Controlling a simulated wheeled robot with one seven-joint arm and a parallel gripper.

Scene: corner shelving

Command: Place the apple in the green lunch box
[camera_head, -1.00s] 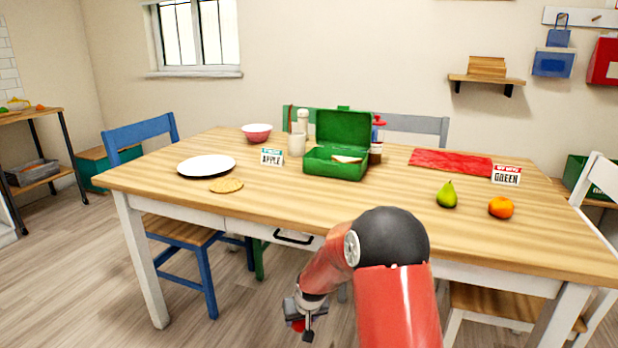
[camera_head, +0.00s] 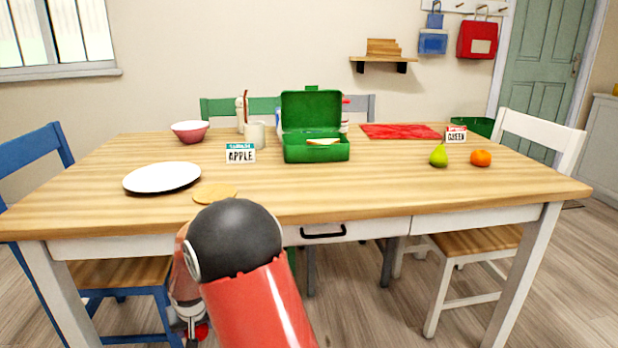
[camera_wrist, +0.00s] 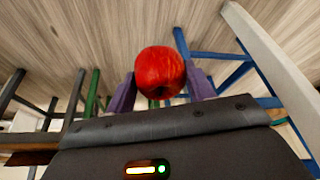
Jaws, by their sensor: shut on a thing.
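A red apple (camera_wrist: 160,73) is held between the two purple fingers of my gripper (camera_wrist: 160,90) in the wrist view. In the head view, my gripper (camera_head: 190,330) is low in front of the table, below its top, with a bit of the red apple (camera_head: 202,331) showing. My arm hides part of it. The green lunch box (camera_head: 316,150) stands open on the table, lid raised at the back, with a piece of bread (camera_head: 323,142) inside. The lunch box is beyond my gripper, up and to the right.
The table's front edge lies between my gripper and the box.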

